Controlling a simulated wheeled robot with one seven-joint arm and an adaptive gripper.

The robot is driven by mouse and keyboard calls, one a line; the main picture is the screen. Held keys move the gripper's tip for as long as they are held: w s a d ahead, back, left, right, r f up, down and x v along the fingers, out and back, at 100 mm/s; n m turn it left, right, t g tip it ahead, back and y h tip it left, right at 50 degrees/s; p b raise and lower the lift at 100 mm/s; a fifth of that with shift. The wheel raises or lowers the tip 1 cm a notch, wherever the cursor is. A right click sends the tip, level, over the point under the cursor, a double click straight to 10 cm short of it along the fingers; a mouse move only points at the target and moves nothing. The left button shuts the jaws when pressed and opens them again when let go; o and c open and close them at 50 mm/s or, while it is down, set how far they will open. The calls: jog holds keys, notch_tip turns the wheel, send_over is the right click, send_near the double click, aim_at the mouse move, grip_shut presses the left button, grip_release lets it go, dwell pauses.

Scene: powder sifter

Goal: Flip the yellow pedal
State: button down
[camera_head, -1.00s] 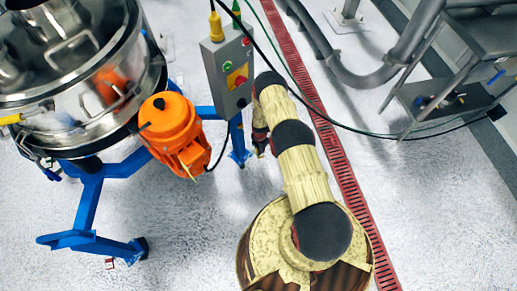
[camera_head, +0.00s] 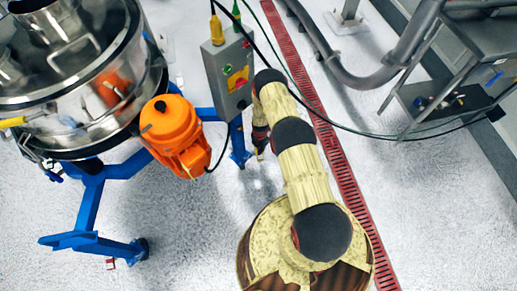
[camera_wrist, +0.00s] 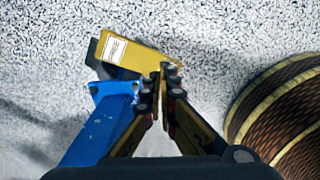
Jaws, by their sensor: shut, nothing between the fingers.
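The yellow pedal (camera_wrist: 145,58) is in the upper middle of the wrist view. It is a tilted yellow block with a white label, and a dark part shows behind its left end. My gripper (camera_wrist: 163,77) is shut and empty, with its fingertips at the pedal's lower right edge. I cannot tell whether they touch it. In the head view my gripper (camera_head: 260,153) points down near the floor beside a blue leg. I cannot make out the pedal in that view.
The blue leg (camera_wrist: 100,125) stands close left of my fingers. A grey control box (camera_head: 229,72), an orange motor (camera_head: 172,130) and the steel sifter (camera_head: 85,90) are to the left. A red floor grate (camera_head: 320,120) runs on the right, with clear floor beside it.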

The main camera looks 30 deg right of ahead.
jog(key=shift+r+p, duration=0.95)
jog(key=shift+r, duration=1.1)
